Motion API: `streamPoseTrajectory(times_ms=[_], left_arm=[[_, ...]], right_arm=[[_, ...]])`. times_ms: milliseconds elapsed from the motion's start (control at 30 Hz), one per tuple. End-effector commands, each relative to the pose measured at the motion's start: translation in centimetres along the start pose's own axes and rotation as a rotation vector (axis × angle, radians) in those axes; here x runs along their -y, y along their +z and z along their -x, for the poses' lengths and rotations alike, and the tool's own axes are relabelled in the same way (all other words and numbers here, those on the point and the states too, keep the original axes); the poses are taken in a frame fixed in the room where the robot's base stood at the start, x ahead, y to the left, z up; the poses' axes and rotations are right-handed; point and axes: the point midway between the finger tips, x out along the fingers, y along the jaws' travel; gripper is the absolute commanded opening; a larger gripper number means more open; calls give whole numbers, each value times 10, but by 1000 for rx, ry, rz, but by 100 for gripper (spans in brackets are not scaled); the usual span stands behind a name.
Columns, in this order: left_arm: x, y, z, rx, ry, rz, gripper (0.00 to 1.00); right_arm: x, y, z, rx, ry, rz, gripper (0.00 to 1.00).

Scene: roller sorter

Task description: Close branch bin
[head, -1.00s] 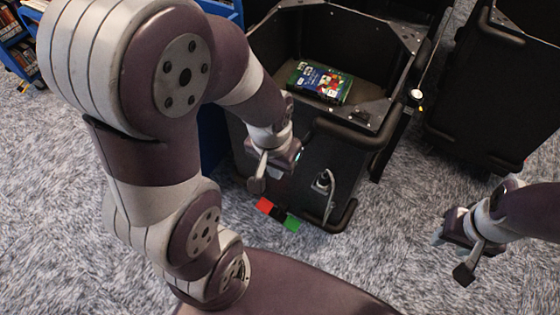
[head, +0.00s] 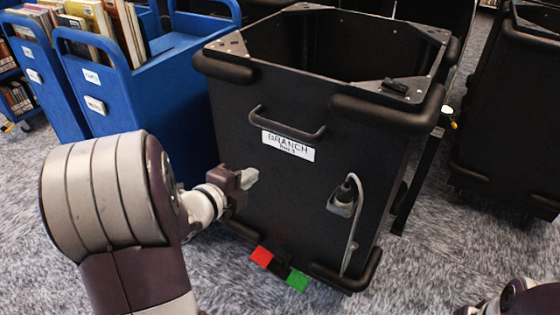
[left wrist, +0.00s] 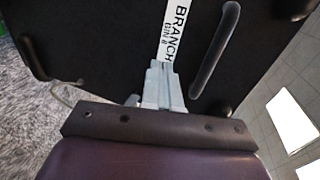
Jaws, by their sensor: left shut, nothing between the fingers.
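The branch bin (head: 250,150) is a tall black bin with an open top, a front handle (head: 287,125) and a white "BRANCH" label (head: 288,146). My left gripper (head: 250,177) is shut and empty in front of the bin's front face, below and left of the label. In the left wrist view its fingertips (left wrist: 163,68) point at the bin's dark face, with the label (left wrist: 176,30) just beyond them and the handle (left wrist: 215,48) to the right. I cannot tell whether they touch. The bin's floor is hidden. Only a bit of my right arm shows at the bottom right.
Red (head: 261,256) and green (head: 297,281) tabs stick out at the bin's foot. A plug with a cable (head: 346,195) is on its front. Blue book carts (head: 165,105) stand close on the left, another black bin (head: 510,120) on the right. Grey carpet in front is clear.

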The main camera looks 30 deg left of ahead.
Motion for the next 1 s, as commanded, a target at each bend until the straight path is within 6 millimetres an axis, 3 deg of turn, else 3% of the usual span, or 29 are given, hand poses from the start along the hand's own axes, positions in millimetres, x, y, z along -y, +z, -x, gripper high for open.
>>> streamPoseTrajectory(times_ms=[167,600,800,1000], left_arm=[[-4,-1,-21,-3,0,-19,0],[0,0,-113,1,0,-16,0],[8,1,-134,3,2,-14,0],[11,1,-138,4,2,-13,0]], right_arm=[[0,2,-11,1,0,0,43],[0,6,-42,2,0,0,43],[0,6,-47,1,0,0,43],[0,6,-47,1,0,0,43]])
